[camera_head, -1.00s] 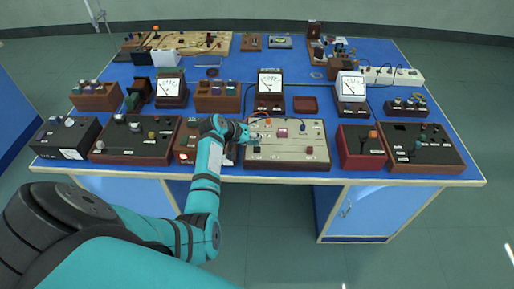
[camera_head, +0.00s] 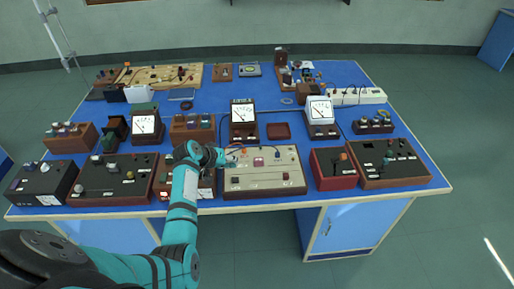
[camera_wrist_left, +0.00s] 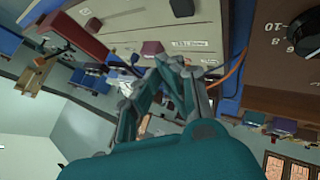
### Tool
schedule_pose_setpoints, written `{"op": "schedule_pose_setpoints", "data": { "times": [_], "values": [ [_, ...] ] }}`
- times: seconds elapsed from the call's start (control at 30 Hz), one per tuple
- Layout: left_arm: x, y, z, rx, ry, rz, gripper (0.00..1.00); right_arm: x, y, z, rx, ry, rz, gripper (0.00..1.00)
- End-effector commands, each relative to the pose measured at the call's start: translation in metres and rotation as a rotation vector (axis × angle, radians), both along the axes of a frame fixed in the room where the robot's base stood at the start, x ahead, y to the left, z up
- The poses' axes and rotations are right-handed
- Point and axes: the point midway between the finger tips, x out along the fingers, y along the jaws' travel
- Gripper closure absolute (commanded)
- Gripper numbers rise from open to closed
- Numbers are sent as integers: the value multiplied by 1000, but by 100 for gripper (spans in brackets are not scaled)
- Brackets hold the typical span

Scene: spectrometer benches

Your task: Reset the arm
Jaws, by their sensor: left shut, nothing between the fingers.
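My left arm reaches in from the lower left in the head view. Its gripper (camera_head: 229,157) is shut and empty, over the left edge of a cream-topped circuit board (camera_head: 263,180) at the bench's front. In the left wrist view, the gripper's fingers (camera_wrist_left: 172,62) come together with nothing between them. The cream board (camera_wrist_left: 130,30) shows just beyond the fingertips. I cannot tell whether the tips touch anything. My right gripper is not in view.
The blue bench (camera_head: 225,98) carries many instruments. White-faced meters (camera_head: 243,115) stand behind the cream board. A red-sided box (camera_head: 333,169) is to its right, and dark-topped boxes (camera_head: 112,180) are to the left. A stand rod (camera_head: 52,30) rises at the back left.

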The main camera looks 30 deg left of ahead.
Motion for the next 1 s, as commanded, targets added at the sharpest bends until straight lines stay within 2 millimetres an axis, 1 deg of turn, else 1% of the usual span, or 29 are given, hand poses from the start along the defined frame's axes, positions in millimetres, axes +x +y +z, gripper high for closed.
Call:
{"op": "schedule_pose_setpoints", "data": {
  "times": [0.17, 0.27, 0.37, 0.4, 0.47, 0.5, 0.6, 0.7, 0.8, 1.0],
  "values": [
    [-1, 0, -1, 4, 2, -2, 100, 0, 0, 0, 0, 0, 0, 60],
    [-16, -3, -6, 46, 28, -24, 100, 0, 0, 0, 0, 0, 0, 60],
    [-51, -13, -17, 149, 91, -86, 100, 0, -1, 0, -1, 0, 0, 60],
    [-71, -21, -22, 200, 125, -120, 100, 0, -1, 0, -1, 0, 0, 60],
    [-104, -36, -27, 280, 175, -182, 100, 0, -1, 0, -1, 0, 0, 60],
    [-127, -49, -29, 330, 206, -225, 100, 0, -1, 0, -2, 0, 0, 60],
    [-178, -79, -28, 425, 264, -315, 100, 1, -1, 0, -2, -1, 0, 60],
    [-217, -103, -22, 476, 296, -379, 100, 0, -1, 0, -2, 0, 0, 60],
    [-248, -123, -15, 506, 317, -424, 100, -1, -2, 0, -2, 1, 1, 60],
    [-297, -152, 2, 536, 341, -490, 100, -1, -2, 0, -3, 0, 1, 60]
  ]
}}
